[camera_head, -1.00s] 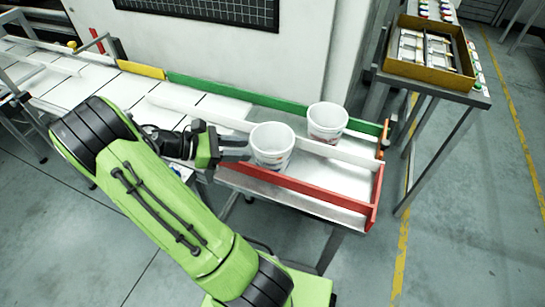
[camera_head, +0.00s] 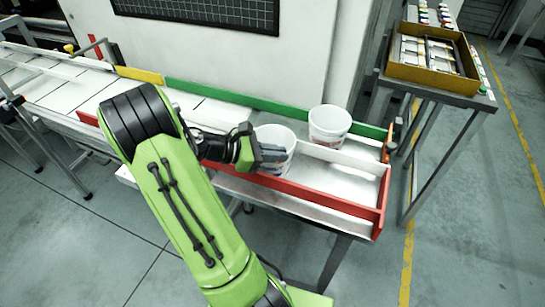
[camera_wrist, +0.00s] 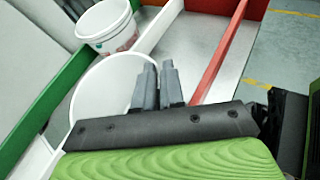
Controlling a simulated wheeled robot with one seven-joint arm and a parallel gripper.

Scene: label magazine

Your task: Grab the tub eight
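Two white tubs stand on the right end of the conveyor, open at the top. The near tub (camera_head: 277,138) is partly hidden behind my gripper (camera_head: 285,153). The far tub (camera_head: 329,125) stands farther back to the right. No number can be read on either, so I cannot tell which is tub eight. In the wrist view, my gripper's two grey fingers (camera_wrist: 158,68) are close together over the right side of the near tub (camera_wrist: 95,90). The far tub (camera_wrist: 106,25) is upper left. Whether the fingers are closed on the near tub's wall is unclear.
A red rail (camera_head: 325,197) runs along the front of the conveyor and a green rail (camera_head: 235,102) along the back. A white divider (camera_head: 350,158) lies between the lanes. A yellow-brown bin (camera_head: 432,78) sits on a side table at right.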

